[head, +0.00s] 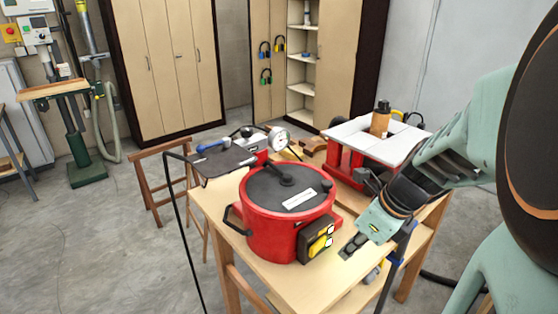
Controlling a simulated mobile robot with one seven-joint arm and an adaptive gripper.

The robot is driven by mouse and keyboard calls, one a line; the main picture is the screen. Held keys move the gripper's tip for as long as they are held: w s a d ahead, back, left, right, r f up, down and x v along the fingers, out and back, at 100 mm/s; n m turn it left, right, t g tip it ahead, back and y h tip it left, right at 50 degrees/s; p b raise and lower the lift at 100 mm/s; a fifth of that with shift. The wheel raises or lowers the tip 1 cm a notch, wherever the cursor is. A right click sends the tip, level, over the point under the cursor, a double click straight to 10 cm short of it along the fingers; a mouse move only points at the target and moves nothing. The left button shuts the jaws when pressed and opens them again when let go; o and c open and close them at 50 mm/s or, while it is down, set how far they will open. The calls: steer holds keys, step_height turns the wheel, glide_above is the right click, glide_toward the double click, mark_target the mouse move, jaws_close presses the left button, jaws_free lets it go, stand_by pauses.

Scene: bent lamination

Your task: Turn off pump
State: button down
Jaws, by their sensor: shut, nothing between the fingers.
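A large round red vessel (272,225) with a dark lid stands on the wooden table; I take it for the pump, but cannot be sure. A black box (311,243) with a yellow switch part (320,245) is on its front right side. I cannot tell the switch's position. My gripper (348,248) is shut and empty, pointing down and left, just right of the switch box. A small gap seems to lie between the fingers and the switch; contact is hard to judge.
A dial gauge (279,139) and a dark pad (216,161) are behind the vessel. The wooden table (262,277) has bare room in front. Cabinets (168,65) line the back.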

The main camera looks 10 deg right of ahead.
mark_target(315, 254)
steer(key=b+x, duration=0.3)
steer(key=x, duration=0.1)
steer(key=shift+f, duration=0.4)
steer(key=w+a, duration=0.2)
steer(key=shift+w+r, duration=0.2)
steer(key=shift+w, duration=0.1)
steer(key=shift+w+a, duration=0.25)
steer(key=shift+r, duration=0.1)
steer(key=shift+w+a+r+m+p, duration=0.2)
steer(key=shift+a+m+p, duration=0.25)
steer(key=shift+p, duration=0.3)
steer(key=shift+d+f, duration=0.15)
steer(key=shift+f, duration=0.05)
steer(key=shift+w+d, duration=0.1)
steer(key=shift+d, duration=0.05)
